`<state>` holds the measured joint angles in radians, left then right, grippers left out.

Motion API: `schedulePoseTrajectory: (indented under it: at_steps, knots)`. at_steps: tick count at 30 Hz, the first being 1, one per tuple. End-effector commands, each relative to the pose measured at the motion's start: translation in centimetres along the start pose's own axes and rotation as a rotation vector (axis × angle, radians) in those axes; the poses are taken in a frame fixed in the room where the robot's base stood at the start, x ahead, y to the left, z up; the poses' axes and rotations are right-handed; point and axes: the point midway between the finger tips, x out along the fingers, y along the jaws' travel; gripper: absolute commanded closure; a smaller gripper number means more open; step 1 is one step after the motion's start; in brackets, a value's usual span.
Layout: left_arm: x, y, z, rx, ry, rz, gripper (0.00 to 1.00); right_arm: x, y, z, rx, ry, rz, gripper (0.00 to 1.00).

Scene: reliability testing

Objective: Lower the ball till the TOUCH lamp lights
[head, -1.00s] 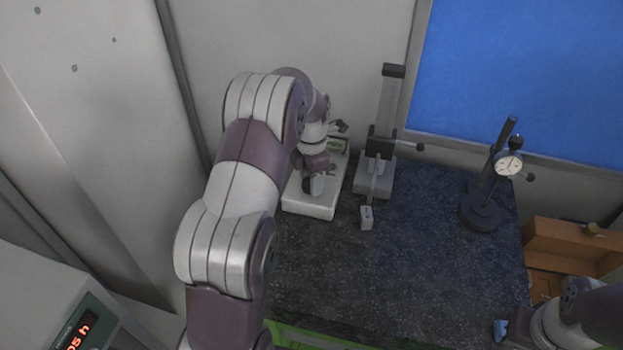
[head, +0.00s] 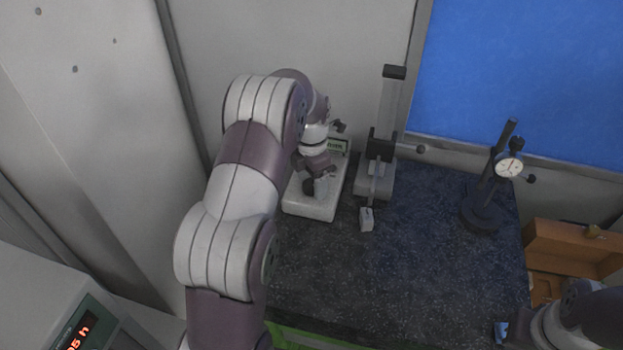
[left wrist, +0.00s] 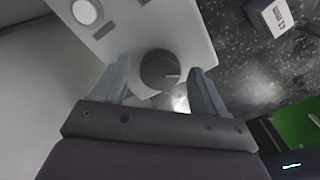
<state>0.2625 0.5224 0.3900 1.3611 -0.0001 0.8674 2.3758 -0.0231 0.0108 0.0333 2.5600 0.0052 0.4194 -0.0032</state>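A white instrument box (head: 325,205) stands at the back left of the dark table, with a small greenish display (head: 338,145) at its rear. My left gripper (head: 318,178) is over this box. In the left wrist view, its fingers (left wrist: 160,85) are open, one on each side of a dark round knob (left wrist: 158,68), with a gap on both sides. A pale round disc (left wrist: 84,11) sits on the box; I cannot tell if it is a lamp. I cannot make out the ball. My right gripper (head: 503,332) is at the lower right edge, its fingers unclear.
A column stand with a black clamp (head: 380,148) is right of the box. A small grey block (head: 366,219) is in front of it. A dial gauge stand (head: 482,213) and an open wooden box (head: 562,245) are at the right. The table's middle is clear.

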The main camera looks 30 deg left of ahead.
Motion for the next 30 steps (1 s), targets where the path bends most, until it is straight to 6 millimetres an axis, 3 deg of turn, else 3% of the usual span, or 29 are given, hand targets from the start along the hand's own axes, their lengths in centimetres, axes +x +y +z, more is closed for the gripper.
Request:
schedulePoseTrajectory:
  at_steps: [5,8,12,18,22,30]
  knots:
    - [-0.3,0.0,0.1,0.000,-0.002,0.002,0.27,0.3,0.0,0.0,0.000,0.000,0.000,1.00]
    - [-1.7,0.1,0.1,0.000,-0.004,0.004,0.27,1.4,0.0,0.2,0.000,0.000,0.000,1.00]
    - [-7.5,0.0,0.0,0.000,0.000,0.000,0.27,-3.0,0.0,-0.4,0.000,0.001,0.000,1.00]
    - [-11.8,0.0,-0.1,0.000,0.001,-0.001,0.27,-6.9,0.0,-0.8,0.000,0.001,0.000,1.00]
    - [-12.8,0.0,0.0,0.000,0.000,0.000,0.27,-7.7,0.0,-0.9,0.000,0.000,0.000,1.00]
    - [-12.7,0.0,0.0,0.000,0.000,0.000,0.27,-7.5,0.0,-0.9,0.000,0.000,0.000,1.00]
